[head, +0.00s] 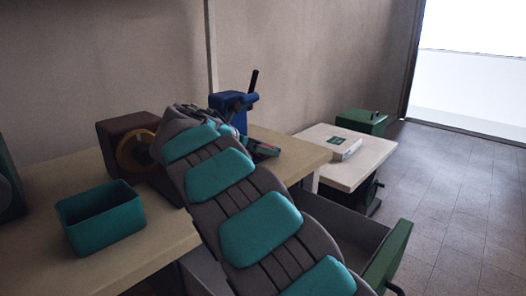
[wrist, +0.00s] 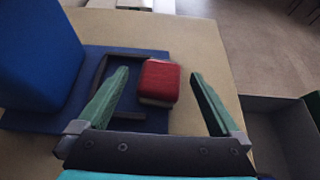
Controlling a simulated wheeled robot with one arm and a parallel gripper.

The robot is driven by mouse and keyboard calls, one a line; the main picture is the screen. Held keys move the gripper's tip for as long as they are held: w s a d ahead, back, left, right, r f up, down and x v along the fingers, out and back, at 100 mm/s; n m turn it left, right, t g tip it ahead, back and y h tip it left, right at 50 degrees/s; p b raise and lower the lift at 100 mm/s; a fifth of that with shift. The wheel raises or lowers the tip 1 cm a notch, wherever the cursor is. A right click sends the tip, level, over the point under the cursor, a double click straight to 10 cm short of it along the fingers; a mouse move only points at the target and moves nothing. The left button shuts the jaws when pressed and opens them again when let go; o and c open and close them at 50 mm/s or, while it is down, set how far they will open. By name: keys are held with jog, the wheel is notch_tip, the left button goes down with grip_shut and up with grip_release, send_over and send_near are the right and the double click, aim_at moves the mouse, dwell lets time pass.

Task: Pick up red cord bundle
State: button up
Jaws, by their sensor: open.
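A red bundle (wrist: 160,77), block-shaped with rounded edges and a pale underside, shows in the wrist view at the edge of a dark frame on a blue base. Its cord strands cannot be made out. My gripper (wrist: 160,74) is open, with one green finger on each side of it. Gaps show between the bundle and both fingers; whether the fingertips are level with it in height I cannot tell. In the head view my padded arm reaches over the bench and mostly hides the gripper and the bundle.
A blue machine (head: 232,101) stands on the bench, close left of my gripper in the wrist view (wrist: 38,55). A teal bin (head: 101,218) and a brown machine (head: 137,145) are left of my arm. A low white table (head: 360,167) stands right, beside open floor (head: 460,205).

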jog(key=shift+c, duration=0.4)
jog(key=c, duration=1.5)
jog(key=shift+r, duration=0.15)
